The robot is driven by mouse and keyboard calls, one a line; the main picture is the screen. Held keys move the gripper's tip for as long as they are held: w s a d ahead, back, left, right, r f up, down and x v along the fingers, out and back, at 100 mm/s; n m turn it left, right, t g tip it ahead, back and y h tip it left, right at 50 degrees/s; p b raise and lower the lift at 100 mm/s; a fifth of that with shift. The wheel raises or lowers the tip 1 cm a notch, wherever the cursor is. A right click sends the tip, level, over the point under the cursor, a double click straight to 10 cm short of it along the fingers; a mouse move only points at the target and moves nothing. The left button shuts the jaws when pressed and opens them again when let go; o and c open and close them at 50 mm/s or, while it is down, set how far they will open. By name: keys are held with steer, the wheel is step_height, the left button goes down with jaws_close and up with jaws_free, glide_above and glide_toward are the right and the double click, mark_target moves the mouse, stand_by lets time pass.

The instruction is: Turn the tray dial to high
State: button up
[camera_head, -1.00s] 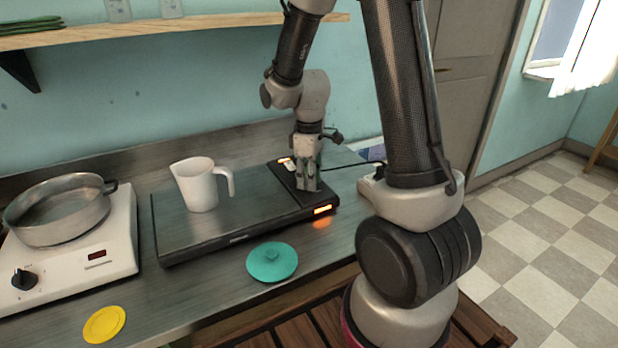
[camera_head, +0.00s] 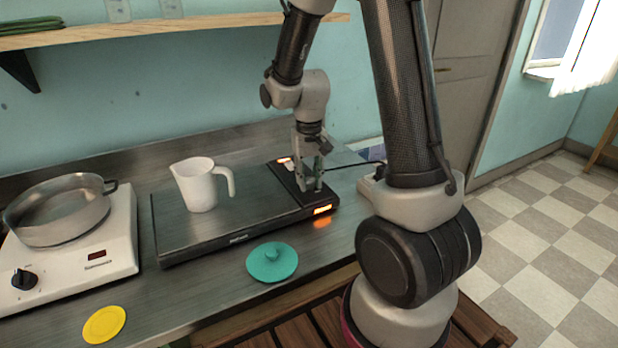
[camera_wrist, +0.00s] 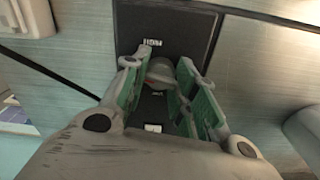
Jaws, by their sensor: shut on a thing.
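The warming tray (camera_head: 225,215) is a flat dark slab on the counter with a black control strip at its right end. An orange light (camera_head: 322,210) glows at the strip's front corner. My gripper (camera_head: 310,186) points down onto the strip. In the wrist view my gripper (camera_wrist: 165,95) is shut on the tray dial (camera_wrist: 160,72), a grey knob between the green-lined fingers. A white label stands above the dial and another below it. The fingers hide part of the dial, and I cannot tell its exact setting.
A white jug (camera_head: 201,186) stands on the tray. A teal lid (camera_head: 271,262) lies in front of it. A steel pan (camera_head: 60,215) sits on a white hot plate (camera_head: 118,245) at left. A yellow disc (camera_head: 104,324) lies near the front edge. A cable runs behind the strip.

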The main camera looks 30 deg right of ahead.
steer(key=m, duration=1.1)
steer(key=shift+m, duration=0.4)
stand_by(0.3)
steer(key=o, duration=1.1)
steer(key=shift+c, duration=0.2)
step_height(320, 180, up, 12)
